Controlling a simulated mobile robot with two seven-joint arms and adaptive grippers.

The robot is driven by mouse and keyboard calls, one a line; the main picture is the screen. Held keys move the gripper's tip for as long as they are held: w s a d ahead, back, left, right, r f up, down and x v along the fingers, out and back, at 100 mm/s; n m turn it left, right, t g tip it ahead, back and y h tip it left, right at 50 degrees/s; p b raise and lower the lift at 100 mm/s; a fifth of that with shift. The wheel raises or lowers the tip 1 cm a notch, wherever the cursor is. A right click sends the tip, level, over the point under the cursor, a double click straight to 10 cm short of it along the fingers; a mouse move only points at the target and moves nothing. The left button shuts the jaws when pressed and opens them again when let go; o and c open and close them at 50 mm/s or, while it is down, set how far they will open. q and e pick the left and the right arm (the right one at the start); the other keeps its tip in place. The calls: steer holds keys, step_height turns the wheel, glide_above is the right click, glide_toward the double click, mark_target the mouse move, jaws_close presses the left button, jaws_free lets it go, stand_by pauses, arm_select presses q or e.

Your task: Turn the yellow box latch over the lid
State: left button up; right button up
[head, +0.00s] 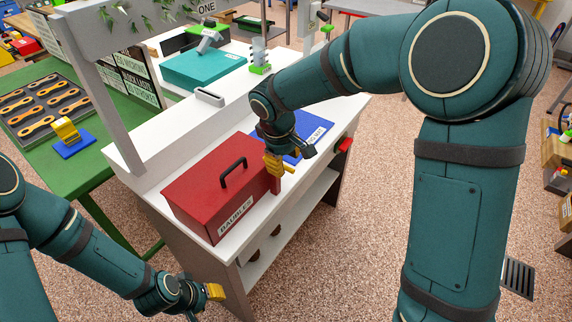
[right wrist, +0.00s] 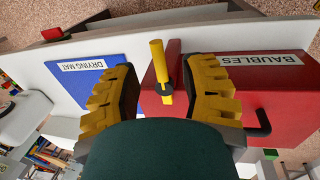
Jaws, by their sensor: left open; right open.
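The red box (head: 215,190), labelled BAUBLES, stands shut on the white bench with a black handle (head: 233,171) on its lid. The yellow latch (right wrist: 157,60) is a short bar on a dark pivot at the end of the box nearest the blue mat. In the right wrist view the bar points toward the top, along that end. My right gripper (right wrist: 163,88) is open, its yellow fingers on either side of the latch, with visible gaps. In the head view the right gripper (head: 279,165) hangs at this end. My left gripper (head: 205,297) is open, low beside the bench, away from the box.
A blue drying mat (head: 312,133) lies on the bench beside the box, partly behind my right gripper. A teal box (head: 200,68) stands further back. The green table (head: 110,165) at the left holds a tray of wrenches (head: 18,137) and a blue-based block (head: 75,148).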

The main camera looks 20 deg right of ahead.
step_height(320, 180, up, 9)
steer(key=s+a, duration=0.1)
steer(key=shift+a+r, duration=0.15)
steer(key=shift+a, duration=0.05)
steer(key=shift+s, duration=0.15)
stand_by(0.3)
